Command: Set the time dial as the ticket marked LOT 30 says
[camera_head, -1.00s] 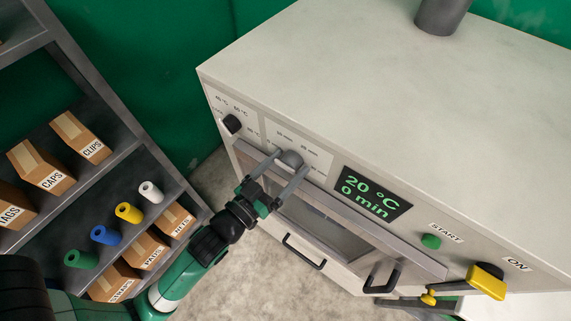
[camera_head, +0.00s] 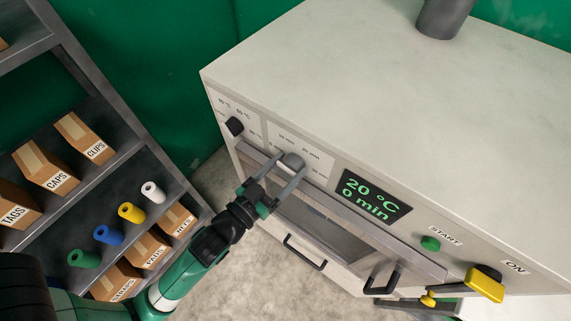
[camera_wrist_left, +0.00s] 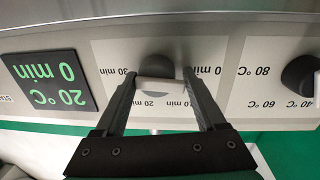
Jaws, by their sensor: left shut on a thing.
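The display (camera_head: 371,195) reads 20 °C and 0 min. The LOT 30 ticket is not in these views. My right gripper is not in view.
A black temperature dial (camera_head: 235,126) is left of the time dial. A green START button (camera_head: 430,243) and a yellow ON lever (camera_head: 485,284) are at the right. A shelf (camera_head: 128,150) with boxes and coloured spools stands at the left.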

